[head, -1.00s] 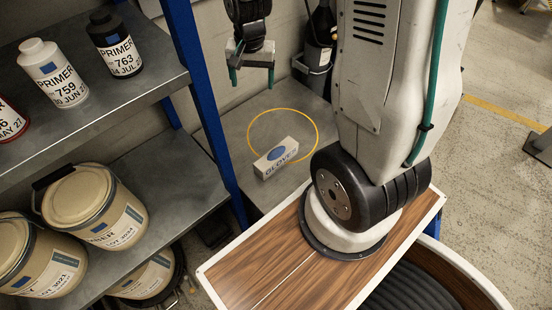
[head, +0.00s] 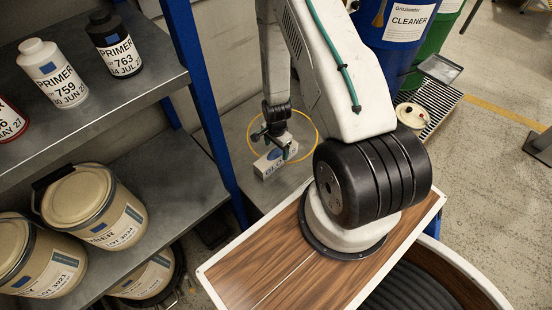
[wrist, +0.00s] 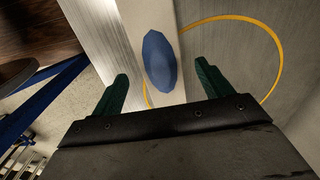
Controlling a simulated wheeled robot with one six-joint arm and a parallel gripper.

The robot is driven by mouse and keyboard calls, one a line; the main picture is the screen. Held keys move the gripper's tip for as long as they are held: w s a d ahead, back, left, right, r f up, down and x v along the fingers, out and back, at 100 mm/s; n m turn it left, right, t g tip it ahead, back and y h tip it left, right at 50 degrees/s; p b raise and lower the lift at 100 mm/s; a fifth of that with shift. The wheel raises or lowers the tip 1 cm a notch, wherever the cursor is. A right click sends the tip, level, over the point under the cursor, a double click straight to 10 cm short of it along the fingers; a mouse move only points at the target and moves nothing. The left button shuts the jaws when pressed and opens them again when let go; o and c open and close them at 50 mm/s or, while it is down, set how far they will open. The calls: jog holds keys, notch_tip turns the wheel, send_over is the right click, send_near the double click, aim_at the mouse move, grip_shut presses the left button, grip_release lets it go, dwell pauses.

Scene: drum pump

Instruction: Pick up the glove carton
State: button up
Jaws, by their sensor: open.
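The glove carton (head: 270,163) is a small white box with a blue oval and the word "GLOVES". It lies on a grey surface at the edge of a yellow circle. My gripper (head: 275,145) is right above it in the head view and hides part of its top and lettering. In the wrist view the carton (wrist: 148,18) shows its white top and blue oval between my two green fingertips (wrist: 161,82). The fingers stand apart on either side of it. The exact height of the fingertips over the carton is hard to tell.
A blue shelf post (head: 205,110) stands left of the carton, beside shelves with primer bottles (head: 55,72) and pails (head: 93,205). A blue cleaner drum (head: 395,35) stands at the back right.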

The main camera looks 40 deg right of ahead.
aim_at(276, 153)
notch_tip(276, 153, down, 6)
jog(key=shift+f, duration=0.15)
dwell(0.3)
jog(key=c, duration=1.3)
